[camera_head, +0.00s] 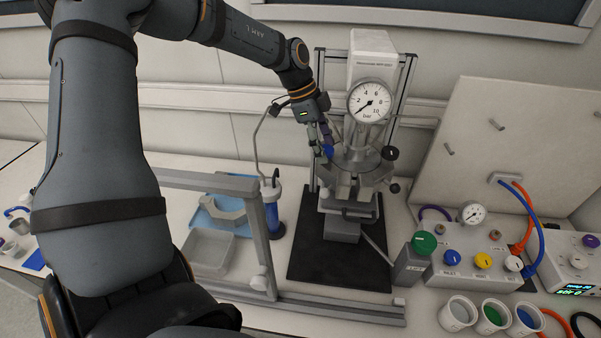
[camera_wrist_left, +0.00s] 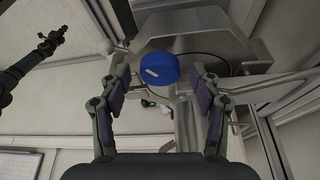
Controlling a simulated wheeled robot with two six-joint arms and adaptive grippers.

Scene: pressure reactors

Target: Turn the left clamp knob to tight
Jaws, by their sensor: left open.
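The left clamp knob is a blue round cap with a pale mark in the left wrist view (camera_wrist_left: 160,68), at the side of the metal reactor clamp. In the head view the blue knob (camera_head: 328,151) shows small and partly covered by my fingers. My left gripper (camera_head: 321,146) is at the reactor's left side. In the left wrist view the gripper (camera_wrist_left: 160,80) is open, with one dark pad on each side of the knob and gaps visible between pads and knob. The reactor clamp (camera_head: 353,185) stands under a pressure gauge (camera_head: 370,102). No right gripper can be made out.
A valve box (camera_head: 470,255) and several cups stand at right.

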